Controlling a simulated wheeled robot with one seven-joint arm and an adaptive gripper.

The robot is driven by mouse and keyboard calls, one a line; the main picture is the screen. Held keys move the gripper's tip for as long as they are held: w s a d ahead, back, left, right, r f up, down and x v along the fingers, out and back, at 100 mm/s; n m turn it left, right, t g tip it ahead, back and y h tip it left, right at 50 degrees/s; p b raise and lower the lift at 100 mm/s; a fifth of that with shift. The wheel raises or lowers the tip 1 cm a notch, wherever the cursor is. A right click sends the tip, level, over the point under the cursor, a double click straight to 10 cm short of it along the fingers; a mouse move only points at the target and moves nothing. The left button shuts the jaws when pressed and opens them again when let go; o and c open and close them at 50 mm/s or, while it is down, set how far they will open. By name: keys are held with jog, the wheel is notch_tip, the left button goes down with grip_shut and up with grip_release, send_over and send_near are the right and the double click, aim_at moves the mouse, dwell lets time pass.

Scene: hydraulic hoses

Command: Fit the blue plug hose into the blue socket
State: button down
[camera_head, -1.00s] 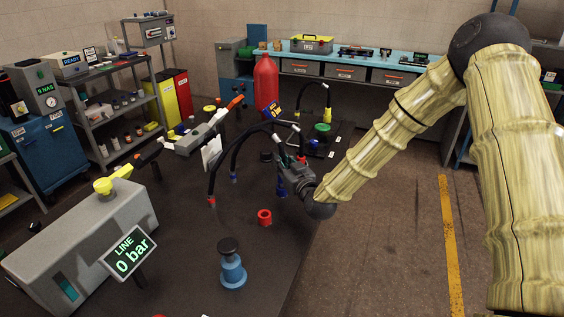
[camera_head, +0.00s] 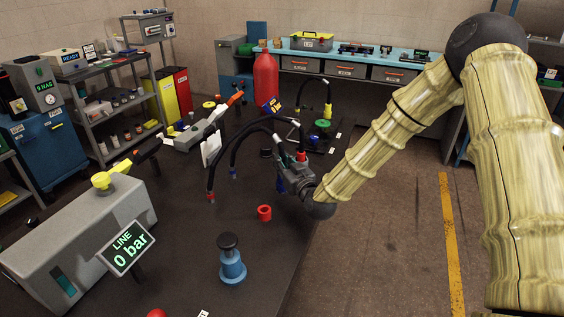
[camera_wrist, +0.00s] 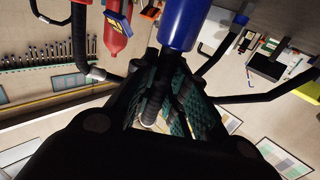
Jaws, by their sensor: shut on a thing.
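My gripper (camera_head: 285,180) is at the right part of the dark bench, low among the black hoses. In the wrist view its green-padded fingers (camera_wrist: 165,100) are closed around a dark ribbed part. A large blue cylinder (camera_wrist: 183,22) stands just past the fingers, in line with that part; it looks like the collar of the blue plug hose. A red-topped part (camera_head: 301,156) shows above the gripper. I cannot clearly pick out the blue socket; the gripper and hoses block the view there.
Two black hoses hang at the left with coloured ends (camera_head: 211,197). A grey unit (camera_head: 85,235) stands left.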

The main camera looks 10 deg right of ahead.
jog(key=shift+f, duration=0.15)
jog(key=c, duration=1.4)
grip_release()
jog(key=shift+o, duration=0.2)
jog(key=v, duration=1.2)
